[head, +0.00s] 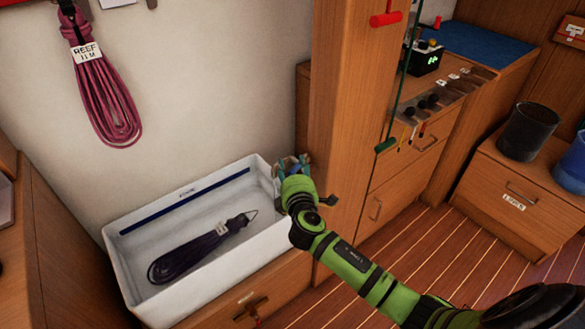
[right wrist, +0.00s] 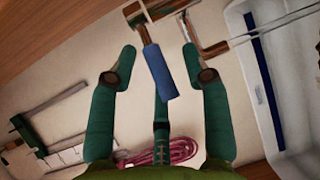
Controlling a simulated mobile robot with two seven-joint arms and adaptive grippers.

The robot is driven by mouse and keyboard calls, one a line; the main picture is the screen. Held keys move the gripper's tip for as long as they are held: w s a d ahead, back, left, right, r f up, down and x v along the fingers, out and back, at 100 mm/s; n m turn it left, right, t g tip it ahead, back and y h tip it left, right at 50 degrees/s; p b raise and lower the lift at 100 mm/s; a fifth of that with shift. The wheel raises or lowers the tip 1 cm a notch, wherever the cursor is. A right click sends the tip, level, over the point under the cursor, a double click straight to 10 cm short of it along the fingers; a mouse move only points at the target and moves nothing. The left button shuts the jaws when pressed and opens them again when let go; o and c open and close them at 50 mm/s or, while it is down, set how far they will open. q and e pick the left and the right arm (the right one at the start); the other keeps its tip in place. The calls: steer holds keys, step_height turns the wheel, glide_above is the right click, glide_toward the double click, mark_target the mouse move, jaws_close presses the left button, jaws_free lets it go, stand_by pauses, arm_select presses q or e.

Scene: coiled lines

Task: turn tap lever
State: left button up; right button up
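The tap lever (right wrist: 160,74) is a blue handle. In the right wrist view it shows between the two green fingers of my right gripper (right wrist: 158,62), which stand apart on either side of it. I see no clear contact. The lever joins a brown and dark metal tap body (right wrist: 141,22). A bent pipe (right wrist: 214,46) shows to its right. In the head view my right gripper (head: 292,164) is at the back right corner of the white basin, beside the wooden post, and largely hides the tap. My left gripper is not in view.
The white basin (head: 122,249) holds a dark purple coiled line (head: 190,254). A pink coiled line (head: 104,92) hangs on the wall. The wooden post (head: 338,100) stands close to my right gripper.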

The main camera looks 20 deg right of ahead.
steer(key=shift+s, duration=0.1)
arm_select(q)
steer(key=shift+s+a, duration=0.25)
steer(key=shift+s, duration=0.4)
arm_select(e)
steer(key=v, duration=1.2)
